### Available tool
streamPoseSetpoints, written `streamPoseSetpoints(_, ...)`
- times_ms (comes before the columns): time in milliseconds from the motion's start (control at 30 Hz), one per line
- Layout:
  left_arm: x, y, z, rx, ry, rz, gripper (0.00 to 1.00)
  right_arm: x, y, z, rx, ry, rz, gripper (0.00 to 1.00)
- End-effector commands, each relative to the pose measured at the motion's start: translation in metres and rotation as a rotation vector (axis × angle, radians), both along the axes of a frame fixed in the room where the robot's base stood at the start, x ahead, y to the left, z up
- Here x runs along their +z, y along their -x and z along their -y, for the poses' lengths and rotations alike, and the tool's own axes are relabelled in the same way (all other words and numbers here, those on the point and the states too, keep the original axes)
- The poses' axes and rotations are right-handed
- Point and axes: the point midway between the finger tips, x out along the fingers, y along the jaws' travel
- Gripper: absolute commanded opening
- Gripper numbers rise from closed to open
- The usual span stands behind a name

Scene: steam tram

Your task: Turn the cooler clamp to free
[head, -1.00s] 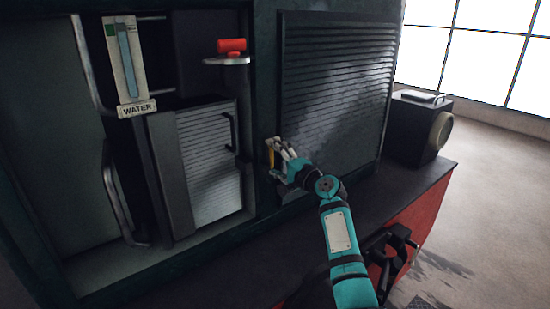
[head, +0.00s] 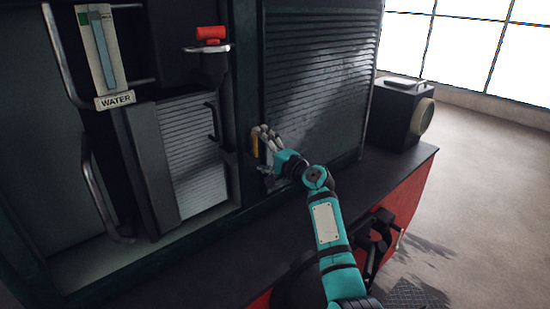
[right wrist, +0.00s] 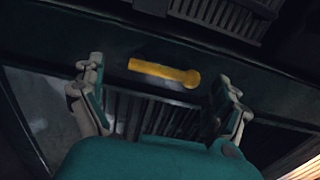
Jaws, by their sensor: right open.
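The cooler clamp is a yellow lever (head: 254,145) on the dark green frame post between the two louvred panels. It stands about upright in the head view. In the right wrist view the clamp (right wrist: 160,72) lies across the gap between the fingers, its round end to the right. My right gripper (head: 267,139) is just right of the clamp in the head view. In the right wrist view my right gripper (right wrist: 162,95) is open, one finger on each side of the clamp, with nothing held. Contact cannot be told. My left gripper is not in view.
A water gauge (head: 99,58) with metal rails and a red knob (head: 210,33) are left of the post. A louvred panel (head: 315,95) is right of it. A black lamp (head: 400,112) stands on the dark ledge (head: 190,270). Floor is open at right.

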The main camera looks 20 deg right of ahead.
Motion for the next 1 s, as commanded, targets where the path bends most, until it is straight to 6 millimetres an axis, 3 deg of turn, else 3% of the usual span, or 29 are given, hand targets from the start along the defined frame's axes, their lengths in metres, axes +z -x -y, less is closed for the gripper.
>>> streamPoseSetpoints(300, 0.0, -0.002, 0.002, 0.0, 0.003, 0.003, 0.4, -0.002, 0.061, 0.023, -0.002, 0.002, -0.002, 1.0)
streamPoseSetpoints(500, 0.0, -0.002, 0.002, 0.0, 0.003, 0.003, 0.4, -0.002, 0.09, 0.034, -0.002, 0.0, -0.003, 1.0)
streamPoseSetpoints(700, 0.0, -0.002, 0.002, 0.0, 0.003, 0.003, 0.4, -0.002, 0.1, 0.037, 0.0, -0.001, -0.004, 1.0)
streamPoseSetpoints(1000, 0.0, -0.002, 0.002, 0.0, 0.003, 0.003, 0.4, -0.001, 0.1, 0.037, 0.0, -0.001, -0.004, 1.0)
